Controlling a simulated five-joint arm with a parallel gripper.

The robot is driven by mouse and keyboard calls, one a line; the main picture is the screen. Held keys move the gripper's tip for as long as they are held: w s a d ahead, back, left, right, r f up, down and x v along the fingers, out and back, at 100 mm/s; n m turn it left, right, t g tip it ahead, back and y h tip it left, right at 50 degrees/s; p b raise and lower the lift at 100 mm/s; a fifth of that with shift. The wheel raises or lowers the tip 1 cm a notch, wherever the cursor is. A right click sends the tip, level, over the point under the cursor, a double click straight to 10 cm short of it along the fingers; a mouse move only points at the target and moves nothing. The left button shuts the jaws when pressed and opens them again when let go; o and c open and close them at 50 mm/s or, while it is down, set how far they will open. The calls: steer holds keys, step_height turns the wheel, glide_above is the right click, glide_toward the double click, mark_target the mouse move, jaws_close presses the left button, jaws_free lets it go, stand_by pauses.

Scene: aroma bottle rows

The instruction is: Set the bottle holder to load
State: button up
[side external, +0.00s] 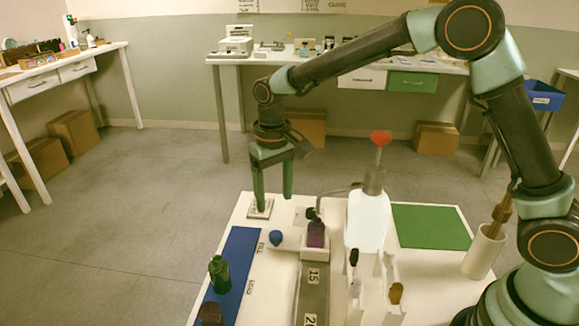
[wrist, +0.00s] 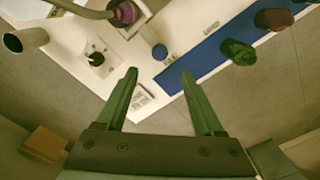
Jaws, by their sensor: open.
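A purple bottle (side external: 316,233) stands upright in a small white holder (side external: 315,254) at the far end of a grey numbered track (side external: 312,290). The bottle shows partly at the top of the wrist view (wrist: 122,12). A blue knob (side external: 276,237) sits on a white part to the left of the holder, and it also shows in the wrist view (wrist: 160,52). The words FILL and LOAD are printed near it, beside the blue mat. My gripper (side external: 275,203) points down, open and empty, over the table's far left edge, beyond the knob. Its fingers also show in the wrist view (wrist: 160,73).
A green bottle (side external: 219,275) and a dark reddish one (side external: 209,313) stand on the blue mat (side external: 238,252). A large white bottle (side external: 368,218) with a red top is right of the holder. A small black knob (wrist: 96,58) sits on a white plate. The green mat (side external: 430,227) is bare.

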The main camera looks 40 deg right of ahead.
mark_target(276, 233)
step_height(276, 233, down, 10)
steer(key=shift+f, duration=0.1)
stand_by(0.4)
jaws_close()
stand_by(1.2)
